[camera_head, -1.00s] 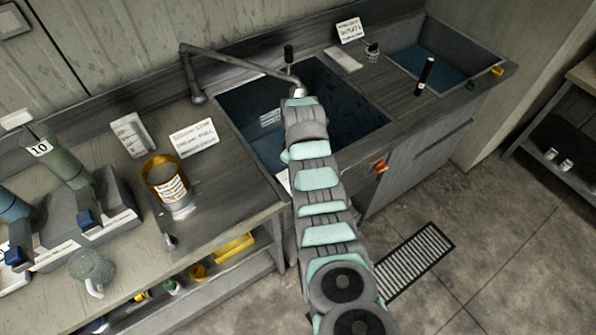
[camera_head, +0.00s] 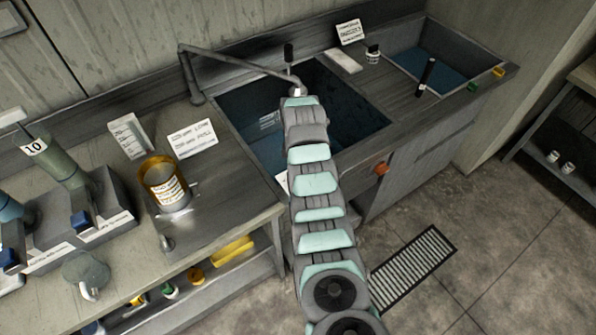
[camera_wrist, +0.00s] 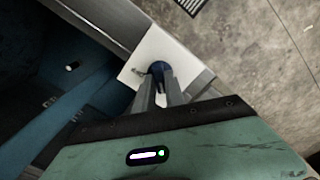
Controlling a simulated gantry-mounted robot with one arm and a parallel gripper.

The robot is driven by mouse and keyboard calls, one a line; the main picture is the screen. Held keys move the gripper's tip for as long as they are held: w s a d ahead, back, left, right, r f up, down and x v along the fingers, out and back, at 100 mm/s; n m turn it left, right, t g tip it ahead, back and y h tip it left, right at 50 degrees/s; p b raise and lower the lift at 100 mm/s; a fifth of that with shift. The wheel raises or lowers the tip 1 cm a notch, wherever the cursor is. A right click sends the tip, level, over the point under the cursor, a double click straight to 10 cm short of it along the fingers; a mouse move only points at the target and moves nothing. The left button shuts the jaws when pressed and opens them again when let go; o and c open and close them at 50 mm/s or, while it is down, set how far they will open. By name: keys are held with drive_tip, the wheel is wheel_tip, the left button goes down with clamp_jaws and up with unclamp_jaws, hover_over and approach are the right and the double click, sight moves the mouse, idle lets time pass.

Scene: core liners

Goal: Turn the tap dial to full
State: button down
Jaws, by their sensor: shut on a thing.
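The dial (camera_wrist: 158,68) is a small dark blue round knob on a white plate (camera_wrist: 152,48) beside the sink edge, in the wrist view. My gripper (camera_wrist: 160,88) is shut on it, with both fingers reaching to it; they cover much of the knob and its setting cannot be read. A small mark shows on the plate left of the knob. In the head view my arm hides the dial and the gripper; a corner of the white plate (camera_head: 281,182) shows left of the arm. The tap (camera_head: 240,62) is a grey bent pipe reaching over the sink.
The left basin (camera_head: 245,115) and right basin (camera_head: 430,70) hold dark water. An orange knob (camera_head: 381,168) projects from the cabinet front right of my arm. An amber labelled container (camera_head: 163,185) stands on the left counter. The floor by the drain grate (camera_head: 412,268) is clear.

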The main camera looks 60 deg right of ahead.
drive_tip(key=c, duration=1.4)
unclamp_jaws()
drive_tip(key=shift+r, duration=0.1)
wheel_tip(320, 180, up, 11)
drive_tip(key=p, duration=0.1)
drive_tip(key=shift+p, duration=0.3)
drive_tip(key=shift+f, duration=0.2)
